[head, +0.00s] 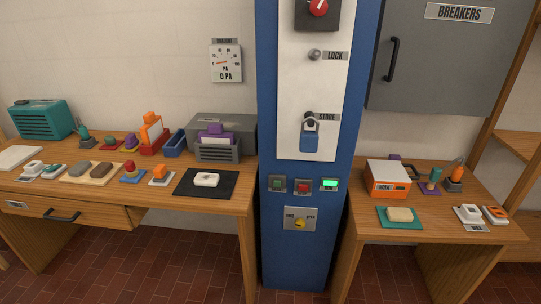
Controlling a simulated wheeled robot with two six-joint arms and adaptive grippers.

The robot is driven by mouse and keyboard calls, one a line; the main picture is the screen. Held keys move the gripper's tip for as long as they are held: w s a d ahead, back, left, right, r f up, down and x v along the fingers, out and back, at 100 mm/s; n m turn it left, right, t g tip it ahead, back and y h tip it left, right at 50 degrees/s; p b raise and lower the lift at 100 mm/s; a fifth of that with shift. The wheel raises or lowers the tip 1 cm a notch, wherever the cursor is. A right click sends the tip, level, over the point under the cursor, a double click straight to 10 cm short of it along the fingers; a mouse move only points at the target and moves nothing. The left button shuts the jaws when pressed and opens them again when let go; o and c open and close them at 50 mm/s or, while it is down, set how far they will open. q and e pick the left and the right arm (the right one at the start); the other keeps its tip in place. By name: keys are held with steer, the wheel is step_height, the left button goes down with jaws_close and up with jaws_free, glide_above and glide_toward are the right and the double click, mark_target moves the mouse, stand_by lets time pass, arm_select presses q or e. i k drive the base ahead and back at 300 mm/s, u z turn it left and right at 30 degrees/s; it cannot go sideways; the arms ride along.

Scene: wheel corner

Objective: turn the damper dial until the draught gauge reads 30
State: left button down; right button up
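The draught gauge (226,64) is a white plate on the wall left of the blue column, with a scale, an orange needle pointing left and the printed reading "0 PA". A yellow dial (299,223) sits low on the column on a grey plate with small labels, the right one seeming to read "OPEN". A red knob (318,7) on a dark plate is cut by the top edge. I cannot tell for certain which of the two is the damper dial. Neither of my grippers is in view.
The blue column (268,100) carries a lock knob (314,54), a hanging blue padlock (310,138) and a row of buttons (303,187). Cluttered wooden tables (240,203) stand on both sides. A grey breaker cabinet (440,60) hangs at right. The floor before the column is clear.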

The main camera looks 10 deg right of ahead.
mark_target(300, 223)
steer(key=k, duration=0.6)
steer(key=u, duration=0.55)
steer(key=i, duration=1.45)
steer(key=z, duration=0.4)
